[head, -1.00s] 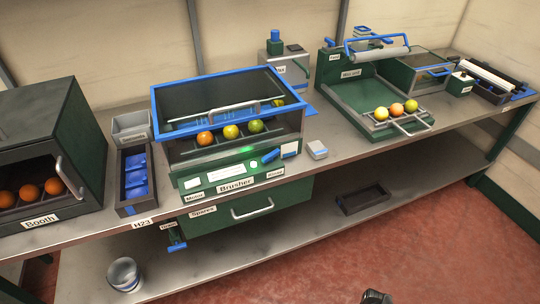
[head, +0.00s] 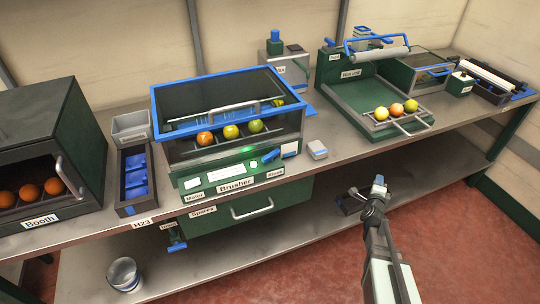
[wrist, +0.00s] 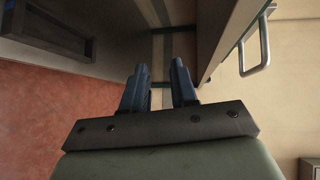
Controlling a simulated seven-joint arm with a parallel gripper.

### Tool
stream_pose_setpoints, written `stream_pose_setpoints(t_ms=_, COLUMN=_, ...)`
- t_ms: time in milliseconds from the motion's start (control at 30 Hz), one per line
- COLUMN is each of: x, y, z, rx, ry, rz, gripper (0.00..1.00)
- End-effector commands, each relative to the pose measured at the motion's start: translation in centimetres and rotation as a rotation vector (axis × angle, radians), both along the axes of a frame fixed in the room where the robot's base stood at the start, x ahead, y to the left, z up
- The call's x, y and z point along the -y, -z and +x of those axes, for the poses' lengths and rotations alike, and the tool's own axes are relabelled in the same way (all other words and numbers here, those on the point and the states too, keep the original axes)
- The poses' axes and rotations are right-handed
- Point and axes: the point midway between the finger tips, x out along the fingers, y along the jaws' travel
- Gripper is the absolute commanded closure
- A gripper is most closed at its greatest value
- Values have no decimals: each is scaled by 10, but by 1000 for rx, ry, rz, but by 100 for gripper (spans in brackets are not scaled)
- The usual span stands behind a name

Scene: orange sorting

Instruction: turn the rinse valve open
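The brusher (head: 230,187) is a green machine with a blue-rimmed clear lid at the middle of the bench. A short blue lever (head: 271,156) sits on the right of its front panel, above a small label that seems to read Rinse; I take it as the rinse valve. It lies slanted, rising to the right. My gripper (head: 379,182) is in front of the bench, below and to the right of the lever, touching nothing. In the wrist view its two blue fingers (wrist: 159,75) stand apart with nothing between them. The lever is not identifiable in the wrist view.
A drawer with a grey handle (head: 252,208) is under the brusher; a handle also shows in the wrist view (wrist: 265,50). A blue drain handle (head: 176,245) hangs lower left. A dark tray (wrist: 45,30) is on the lower shelf.

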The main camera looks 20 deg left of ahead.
Motion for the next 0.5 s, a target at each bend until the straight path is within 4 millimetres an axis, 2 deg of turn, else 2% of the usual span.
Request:
stream_pose_setpoints(t_ms=33, x=1, y=-31, z=16, rx=91, ry=52, rz=72, gripper=72)
stream_pose_setpoints(t_ms=100, x=3, y=-71, z=29, rx=211, ry=122, rz=179, gripper=72)
stream_pose_setpoints(t_ms=200, x=4, y=-125, z=39, rx=377, ry=207, rz=334, gripper=72)
stream_pose_setpoints(t_ms=300, x=-6, y=-171, z=39, rx=521, ry=274, rz=495, gripper=72)
stream_pose_setpoints(t_ms=400, x=-29, y=-203, z=30, rx=614, ry=319, rz=641, gripper=72)
stream_pose_setpoints(t_ms=500, x=-56, y=-219, z=18, rx=653, ry=344, rz=750, gripper=72)
